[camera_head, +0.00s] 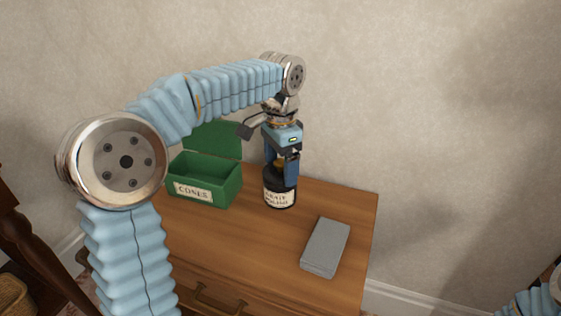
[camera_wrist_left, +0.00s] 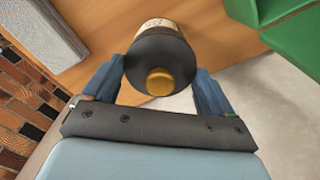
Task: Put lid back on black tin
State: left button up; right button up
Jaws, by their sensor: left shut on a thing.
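The black tin (camera_head: 279,197) stands upright on the wooden cabinet top, with a cream label on its side. A black lid with a brass-coloured knob (camera_wrist_left: 160,82) shows between my left fingers in the left wrist view, in line with the tin. My left gripper (camera_head: 281,172) points down over the tin and is shut on the lid. The fingers hide part of the lid and the tin's top in the head view. I cannot tell whether the lid is fully seated on the rim. My right gripper is out of view.
An open green box (camera_head: 205,182) labelled "CONES" stands left of the tin, its lid raised at the back. A grey block (camera_head: 326,247) lies to the right front. Bare cabinet top (camera_head: 240,240) lies in front of the tin. The wall is close behind.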

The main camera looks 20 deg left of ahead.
pick_arm(q)
jog(key=shift+f+p, duration=0.2)
jog(key=shift+p, duration=0.35)
dwell(1.6)
jog(key=o, duration=0.8)
jog(key=shift+r, duration=0.1)
notch_tip(320, 180, up, 4)
jog(key=p, duration=0.4)
jog(key=shift+r+p, duration=0.25)
jog(key=shift+p, duration=0.1)
jog(key=shift+r+p, duration=0.6)
jog(key=shift+r, duration=0.55)
jog(key=shift+c, duration=0.5)
grip_shut()
